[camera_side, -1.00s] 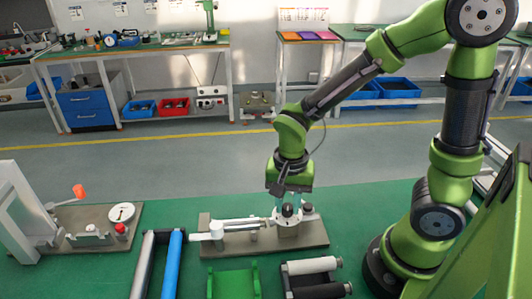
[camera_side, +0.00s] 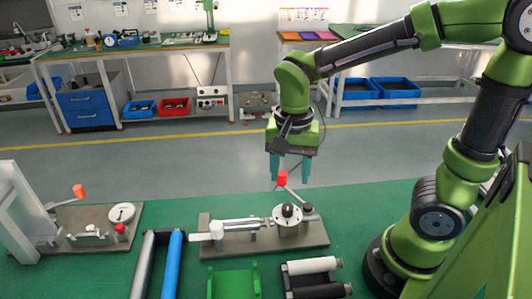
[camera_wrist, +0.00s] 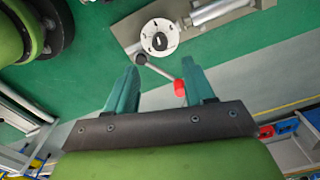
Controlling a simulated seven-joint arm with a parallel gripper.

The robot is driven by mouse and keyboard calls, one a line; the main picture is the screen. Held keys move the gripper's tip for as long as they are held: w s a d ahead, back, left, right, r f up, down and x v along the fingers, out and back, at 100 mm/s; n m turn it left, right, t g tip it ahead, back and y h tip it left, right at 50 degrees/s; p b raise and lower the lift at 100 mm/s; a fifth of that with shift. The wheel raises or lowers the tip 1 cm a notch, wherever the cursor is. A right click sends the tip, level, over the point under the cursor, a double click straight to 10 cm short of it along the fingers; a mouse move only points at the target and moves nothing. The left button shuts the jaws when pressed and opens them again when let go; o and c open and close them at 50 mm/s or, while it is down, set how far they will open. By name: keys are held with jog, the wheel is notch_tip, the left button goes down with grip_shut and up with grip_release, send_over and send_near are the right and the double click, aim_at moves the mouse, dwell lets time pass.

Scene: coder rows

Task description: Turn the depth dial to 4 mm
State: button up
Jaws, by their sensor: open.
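A white round dial (camera_side: 286,215) with a black knob in its middle sits on the right part of a grey-brown base plate. The dial also shows in the wrist view (camera_wrist: 159,37), with dark marks around its face; they are too small to read. A lever with a red tip (camera_side: 283,178) stands up beside the dial; in the wrist view its red tip (camera_wrist: 180,88) is near the right finger. My gripper (camera_side: 290,178) is open and empty above and behind the dial, clear of the knob. Its fingers also show in the wrist view (camera_wrist: 160,72).
A metal cylinder (camera_side: 242,224) lies on the same base plate, left of the dial. A second fixture with a white dial (camera_side: 121,212) and an orange-tipped lever stands at left. Blue roller (camera_side: 173,264), green cradle (camera_side: 233,282) and white roller (camera_side: 312,265) lie in front.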

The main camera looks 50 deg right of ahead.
notch_tip(320, 180, up, 8)
jog(key=shift+f, duration=0.15)
dwell(0.3)
jog(key=s+n+t, duration=0.1)
jog(key=n+t, duration=0.1)
jog(key=s+d+n+t+y, duration=0.1)
jog(key=n+t, duration=0.1)
jog(key=n, duration=0.1)
jog(key=s+d+n+t+y, duration=0.1)
jog(key=n+t, duration=0.2)
jog(key=shift+s+d+f, duration=0.1)
jog(key=shift+d+f, duration=0.05)
jog(key=shift+d, duration=0.05)
